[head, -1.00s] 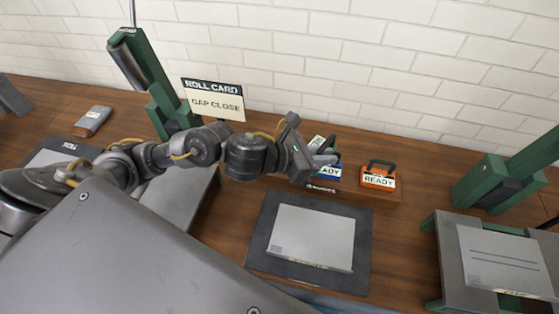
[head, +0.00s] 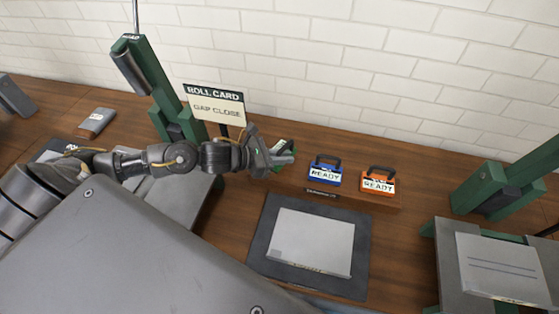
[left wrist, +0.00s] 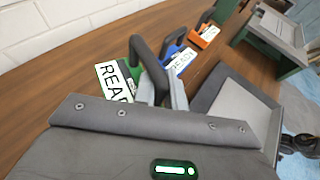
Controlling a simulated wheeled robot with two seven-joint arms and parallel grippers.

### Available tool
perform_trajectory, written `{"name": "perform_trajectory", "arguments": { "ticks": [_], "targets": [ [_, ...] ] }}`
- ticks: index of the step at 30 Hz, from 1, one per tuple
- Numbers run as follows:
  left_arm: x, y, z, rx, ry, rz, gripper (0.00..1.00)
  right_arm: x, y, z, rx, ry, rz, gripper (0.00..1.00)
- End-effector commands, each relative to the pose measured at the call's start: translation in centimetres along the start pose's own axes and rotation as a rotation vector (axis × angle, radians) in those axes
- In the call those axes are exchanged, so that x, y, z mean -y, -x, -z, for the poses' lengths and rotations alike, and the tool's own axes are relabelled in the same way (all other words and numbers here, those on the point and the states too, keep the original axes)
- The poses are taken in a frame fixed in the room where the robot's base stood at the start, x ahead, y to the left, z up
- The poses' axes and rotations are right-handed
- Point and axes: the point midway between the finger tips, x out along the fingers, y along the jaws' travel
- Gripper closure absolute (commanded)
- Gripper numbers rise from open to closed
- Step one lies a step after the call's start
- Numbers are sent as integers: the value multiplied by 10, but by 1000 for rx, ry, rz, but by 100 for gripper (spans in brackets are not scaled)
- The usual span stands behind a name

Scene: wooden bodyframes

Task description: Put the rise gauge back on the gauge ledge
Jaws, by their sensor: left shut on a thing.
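The green gauge (head: 281,146) is partly hidden behind the gripper in the head view, near the left end of the wooden gauge ledge (head: 350,196). In the left wrist view the green gauge (left wrist: 114,82) is tilted, with its handle between the fingers (left wrist: 163,92). I cannot tell whether it touches the ledge. No label that I can read names the rise gauge.
A blue gauge (head: 325,173) and an orange gauge (head: 378,181) stand upright on the ledge to the right. A dark mat with a grey plate (head: 311,241) lies in front. A ROLL CARD sign (head: 216,103) stands left, behind my arm. Green-framed machines flank the bench.

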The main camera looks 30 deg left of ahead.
Motion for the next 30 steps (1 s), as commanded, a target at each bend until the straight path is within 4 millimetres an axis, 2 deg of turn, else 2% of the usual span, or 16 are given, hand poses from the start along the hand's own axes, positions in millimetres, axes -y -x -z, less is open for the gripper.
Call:
{"name": "perform_trajectory", "arguments": {
  "ticks": [9, 18, 26, 27, 30],
  "targets": [
    [-9, 0, 12, 1, 1, 0, 100, 0, 4, 1, -1, 0, 0, 64],
    [-12, -11, 44, 0, 2, 0, 100, 0, 11, 2, -2, 0, 0, 64],
    [-11, -12, 45, 1, 1, 0, 100, 0, 10, 2, -1, 0, 0, 64],
    [-11, -12, 47, 0, 2, 1, 87, 0, 9, 2, -1, 0, 0, 64],
    [-11, -12, 46, 0, 2, 1, 74, 0, 10, 2, -1, 0, 0, 64]
  ]
}}
